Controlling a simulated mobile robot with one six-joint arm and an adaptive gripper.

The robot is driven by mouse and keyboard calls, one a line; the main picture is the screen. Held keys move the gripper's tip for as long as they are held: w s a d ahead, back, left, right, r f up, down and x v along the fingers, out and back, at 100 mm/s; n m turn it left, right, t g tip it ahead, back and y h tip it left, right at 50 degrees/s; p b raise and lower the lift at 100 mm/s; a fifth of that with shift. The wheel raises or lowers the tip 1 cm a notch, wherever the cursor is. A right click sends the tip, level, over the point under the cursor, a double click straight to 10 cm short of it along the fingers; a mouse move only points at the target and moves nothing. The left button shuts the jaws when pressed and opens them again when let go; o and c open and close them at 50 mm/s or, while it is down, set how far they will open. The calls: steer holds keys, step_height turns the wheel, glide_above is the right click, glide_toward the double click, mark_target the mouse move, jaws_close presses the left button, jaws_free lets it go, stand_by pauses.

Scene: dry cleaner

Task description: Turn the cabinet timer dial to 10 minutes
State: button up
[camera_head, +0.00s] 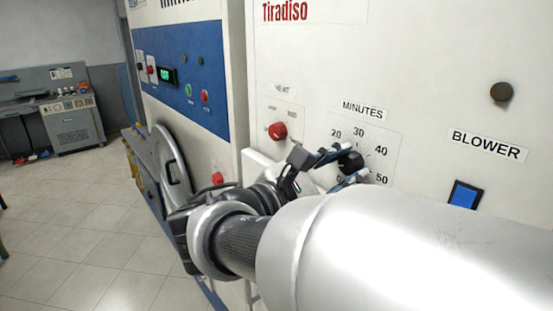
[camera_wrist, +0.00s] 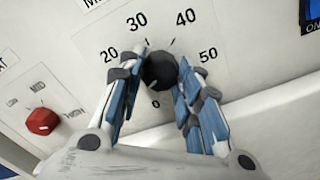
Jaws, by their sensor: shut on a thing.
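The timer dial is a black round knob (camera_head: 350,161) on the white cabinet front, under the "MINUTES" label (camera_head: 363,110). In the wrist view the dial (camera_wrist: 160,70) sits between my two blue-padded fingers, with 20, 30, 40, 50 and a 0 readable around it. The spot for 10 is hidden behind my left finger. My gripper (camera_head: 341,168) is shut on the dial, one finger on each side; it also shows in the wrist view (camera_wrist: 163,60). I cannot make out which number the dial's pointer faces.
A red selector knob (camera_head: 278,131) is left of the dial, also in the wrist view (camera_wrist: 41,121). A blue switch (camera_head: 465,194) under the "BLOWER" label is to the right. A white ledge (camera_wrist: 270,105) juts out below the dial. A blue-panelled machine (camera_head: 185,75) stands left.

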steer(key=shift+m+b, duration=0.85)
steer(key=shift+m, duration=0.25)
steer(key=o, duration=1.1)
steer(key=v, duration=1.2)
